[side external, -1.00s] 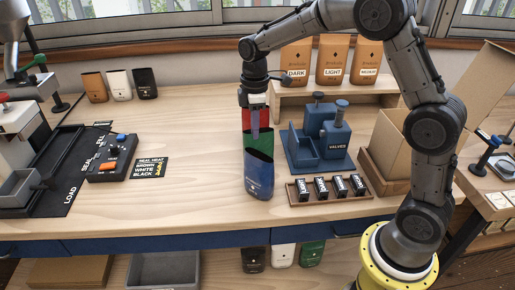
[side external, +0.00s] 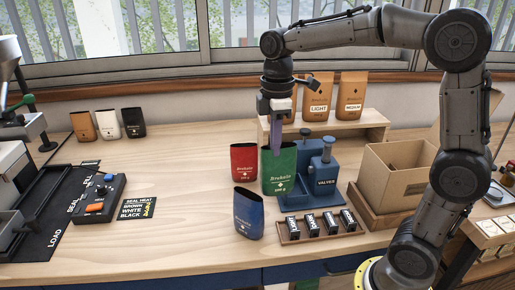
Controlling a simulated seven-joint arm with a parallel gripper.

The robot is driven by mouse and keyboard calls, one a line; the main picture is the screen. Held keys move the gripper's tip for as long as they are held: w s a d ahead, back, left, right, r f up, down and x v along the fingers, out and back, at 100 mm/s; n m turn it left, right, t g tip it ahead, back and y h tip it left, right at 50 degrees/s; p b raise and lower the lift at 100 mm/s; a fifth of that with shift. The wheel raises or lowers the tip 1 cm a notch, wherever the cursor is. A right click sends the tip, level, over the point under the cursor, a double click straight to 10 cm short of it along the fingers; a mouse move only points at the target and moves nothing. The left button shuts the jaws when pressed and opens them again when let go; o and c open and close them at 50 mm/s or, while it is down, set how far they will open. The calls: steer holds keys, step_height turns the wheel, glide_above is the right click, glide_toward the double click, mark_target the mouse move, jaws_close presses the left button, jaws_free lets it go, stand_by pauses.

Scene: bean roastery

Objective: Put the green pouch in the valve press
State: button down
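The green pouch (side external: 275,181) is upright at the left side of the blue valve press (side external: 326,171) and overlaps it in the picture. I cannot tell whether the pouch rests on the press or hangs beside it. My gripper (side external: 277,148) points down at the pouch's top edge and appears shut on it, with one finger visible in front. The press has a knobbed post and a block labelled VALVES. Its left part is partly hidden by the pouch.
The red pouch (side external: 244,164) stands left of the green one, and the blue pouch (side external: 249,213) stands in front. A wooden tray of small black items (side external: 288,232) lies before the press. A cardboard box (side external: 398,177) stands right. The table's left middle is clear.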

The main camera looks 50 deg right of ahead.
steer(key=s+r, duration=0.4)
steer(key=r, duration=0.3)
steer(key=w+d+m, duration=0.3)
steer(key=d+m, duration=0.4)
steer(key=m, duration=0.2)
steer(key=w+d+m, duration=0.3)
steer(key=d+m, duration=0.4)
steer(key=m, duration=0.2)
step_height(320, 180, down, 17)
steer(key=shift+m, duration=0.4)
steer(key=shift+w, duration=0.1)
